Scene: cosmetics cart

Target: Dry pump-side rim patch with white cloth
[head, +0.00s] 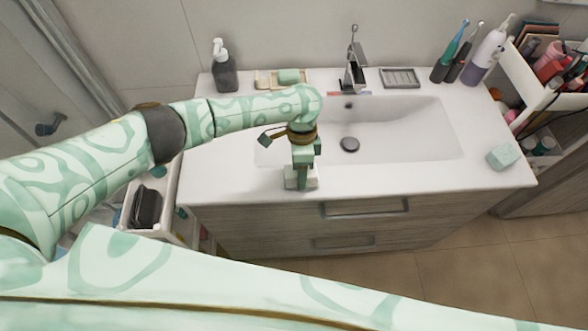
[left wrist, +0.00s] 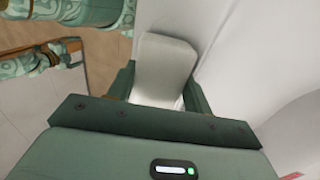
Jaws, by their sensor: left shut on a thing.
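My left gripper (head: 302,180) is over the front rim of the white sink counter (head: 240,170), left of the middle of the basin. It is shut on a white cloth (head: 291,178), which is at or just above the counter surface; contact is hard to tell. In the left wrist view the cloth (left wrist: 165,68) shows as a pale block between the two green fingers. A dark soap bottle (head: 224,72) with a white pump stands at the back left. No wet patch can be made out on the rim.
The basin (head: 400,130) lies behind and right of the gripper, with the faucet (head: 353,65) at the back. A soap dish (head: 283,78), brushes, a pump bottle (head: 487,50) and a green block (head: 503,156) are around it. Carts flank the counter.

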